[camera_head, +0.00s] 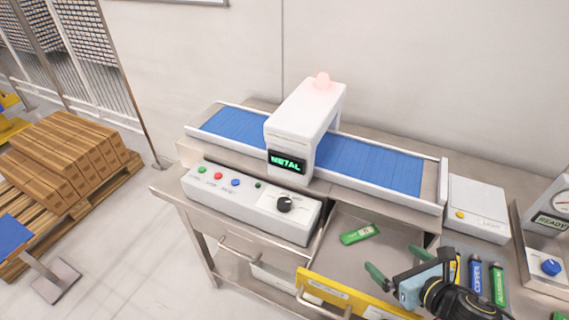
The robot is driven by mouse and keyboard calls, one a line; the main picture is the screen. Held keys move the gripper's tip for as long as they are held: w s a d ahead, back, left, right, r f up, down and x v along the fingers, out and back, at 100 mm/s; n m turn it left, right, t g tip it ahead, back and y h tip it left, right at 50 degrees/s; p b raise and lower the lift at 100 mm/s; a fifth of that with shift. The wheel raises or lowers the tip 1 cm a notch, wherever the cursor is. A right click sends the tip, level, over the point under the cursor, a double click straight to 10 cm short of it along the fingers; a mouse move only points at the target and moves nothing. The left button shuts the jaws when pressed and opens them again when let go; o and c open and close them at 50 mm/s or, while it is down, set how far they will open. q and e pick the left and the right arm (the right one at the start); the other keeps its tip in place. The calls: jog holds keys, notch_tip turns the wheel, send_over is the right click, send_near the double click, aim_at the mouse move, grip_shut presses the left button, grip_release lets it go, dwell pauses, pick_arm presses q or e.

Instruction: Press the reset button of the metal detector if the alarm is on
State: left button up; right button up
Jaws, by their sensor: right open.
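The metal detector (297,115) is a white arch over a blue conveyor belt (370,163). Its display (287,162) reads METAL in green, and the lamp (322,81) on top looks pale red and lit. In front, a white control box (250,205) carries a green button (202,170), a red button (218,176), a blue button (235,182) and a black knob (284,204). The small button labels are hard to read; the one by the blue button looks like RESET. My right gripper (397,262) is open and empty over the drawer, right of the control box. My left gripper is out of view.
An open drawer (343,294) with a yellow front holds a green packet (360,234). Blue and green cylinders (475,272) lie at the right, near a white box with a yellow button (478,208) and a scale (550,222). Cartons (70,160) stand on a pallet at left.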

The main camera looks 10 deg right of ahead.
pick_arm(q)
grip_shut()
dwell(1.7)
